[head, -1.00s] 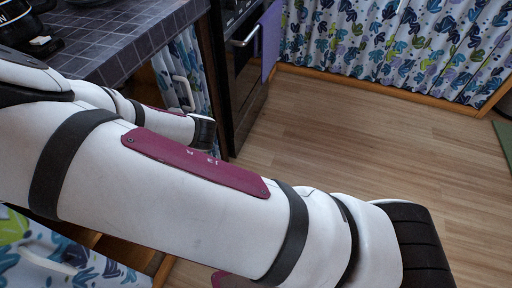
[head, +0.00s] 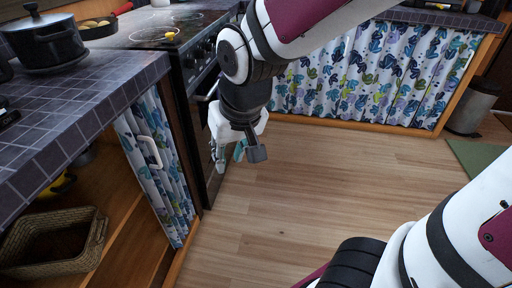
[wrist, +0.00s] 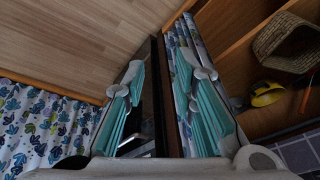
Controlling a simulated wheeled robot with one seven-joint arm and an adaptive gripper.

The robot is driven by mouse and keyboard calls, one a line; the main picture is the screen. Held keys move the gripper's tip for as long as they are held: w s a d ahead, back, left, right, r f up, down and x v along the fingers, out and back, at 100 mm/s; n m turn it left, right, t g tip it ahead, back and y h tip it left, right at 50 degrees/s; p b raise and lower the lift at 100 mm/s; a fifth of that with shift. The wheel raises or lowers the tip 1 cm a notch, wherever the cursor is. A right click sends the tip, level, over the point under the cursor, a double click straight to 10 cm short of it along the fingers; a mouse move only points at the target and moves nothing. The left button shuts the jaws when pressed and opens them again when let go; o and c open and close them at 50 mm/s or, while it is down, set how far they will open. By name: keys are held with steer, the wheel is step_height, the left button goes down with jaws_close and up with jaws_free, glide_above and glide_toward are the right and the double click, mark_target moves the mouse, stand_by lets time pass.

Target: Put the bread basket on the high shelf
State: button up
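The bread basket (head: 55,243), a woven brown rectangular basket, sits on a wooden shelf inside the open cabinet under the tiled counter, at the lower left of the head view. It looks empty. It also shows at the upper right of the wrist view (wrist: 287,42). My gripper (head: 238,154) hangs over the floor in front of the oven, to the right of the basket and well apart from it. Its two teal-padded fingers stand apart with nothing between them in the wrist view (wrist: 163,100). I cannot make out a high shelf.
The tiled counter (head: 75,112) overhangs the cabinet and carries a black pot (head: 46,42). A patterned curtain (head: 160,165) hangs at the cabinet's right side. A yellow object (wrist: 267,94) lies near the basket. The wooden floor (head: 310,190) is clear.

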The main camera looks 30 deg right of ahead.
steer(key=s+d+r+g, duration=0.1)
steer(key=s+r, duration=0.1)
steer(key=s, duration=0.9)
steer(key=s+d+r+g, duration=0.1)
steer(key=s+r+g, duration=0.1)
steer(key=s, duration=0.8)
steer(key=shift+s+d+r+n+h, duration=0.2)
steer(key=shift+s+r+n+h, duration=0.15)
steer(key=shift+r, duration=0.4)
step_height(320, 180, up, 27)
steer(key=t+p, duration=0.3)
steer(key=p, duration=2.2)
steer(key=shift+d, duration=0.25)
